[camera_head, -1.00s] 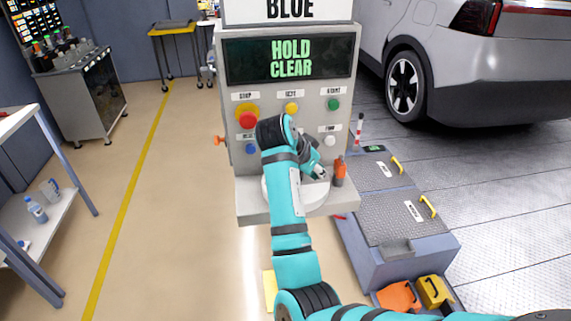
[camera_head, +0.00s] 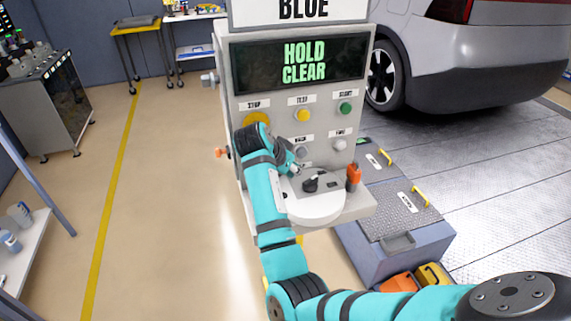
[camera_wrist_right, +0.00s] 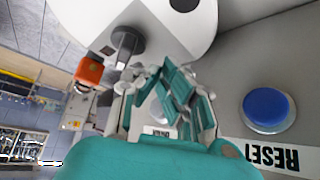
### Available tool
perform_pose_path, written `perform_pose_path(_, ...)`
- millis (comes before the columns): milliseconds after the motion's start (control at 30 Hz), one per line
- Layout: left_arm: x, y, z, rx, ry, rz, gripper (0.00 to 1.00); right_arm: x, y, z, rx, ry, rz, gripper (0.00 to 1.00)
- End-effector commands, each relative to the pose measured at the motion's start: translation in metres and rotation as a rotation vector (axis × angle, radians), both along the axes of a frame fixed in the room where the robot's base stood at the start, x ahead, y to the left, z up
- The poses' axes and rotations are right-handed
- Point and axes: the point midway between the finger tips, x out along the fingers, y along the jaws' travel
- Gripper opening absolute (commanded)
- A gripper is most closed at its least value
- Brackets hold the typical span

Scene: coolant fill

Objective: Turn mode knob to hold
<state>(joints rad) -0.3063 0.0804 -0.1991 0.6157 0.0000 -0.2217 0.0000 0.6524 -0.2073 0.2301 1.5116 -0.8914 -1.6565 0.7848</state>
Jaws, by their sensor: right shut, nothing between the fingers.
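A black mode knob (camera_head: 312,184) sits on the pale ledge of the console, below the buttons. In the wrist view a dark knob (camera_wrist_right: 127,42) stands on the same pale ledge. My right gripper (camera_head: 291,167) is shut and empty, apart from the knob, up and to its left near the console face. It fills the middle of the wrist view (camera_wrist_right: 175,88). The console display (camera_head: 303,62) reads HOLD CLEAR in green. The knob's exact pointer setting is too small to tell. My left gripper is out of view.
Close to the gripper are a grey button (camera_head: 303,152) and a blue RESET button (camera_wrist_right: 267,107). An orange-handled item (camera_head: 353,176) stands right of the knob. Yellow (camera_head: 303,115) and green (camera_head: 345,109) buttons are above.

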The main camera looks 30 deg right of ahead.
Motion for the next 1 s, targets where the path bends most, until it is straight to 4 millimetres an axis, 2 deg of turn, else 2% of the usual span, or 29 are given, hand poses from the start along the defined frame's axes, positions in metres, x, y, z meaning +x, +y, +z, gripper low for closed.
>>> perform_pose_path(167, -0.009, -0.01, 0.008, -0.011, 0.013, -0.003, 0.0, 0.006, -0.018, -0.023, 0.0, 0.002, 0.0, 0.0)
perform_pose_path(400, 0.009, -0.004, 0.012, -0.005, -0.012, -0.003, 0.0, 0.012, -0.03, -0.041, 0.001, 0.0, 0.001, 0.0)
perform_pose_path(567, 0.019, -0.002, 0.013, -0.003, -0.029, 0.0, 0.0, 0.012, -0.031, -0.043, 0.001, -0.001, 0.0, 0.0)
perform_pose_path(833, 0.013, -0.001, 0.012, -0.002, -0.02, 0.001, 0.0, 0.012, -0.032, -0.042, 0.001, -0.001, 0.002, 0.0)
perform_pose_path(1000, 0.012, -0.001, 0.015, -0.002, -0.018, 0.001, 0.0, 0.015, -0.042, -0.041, 0.0, -0.001, 0.018, 0.0)
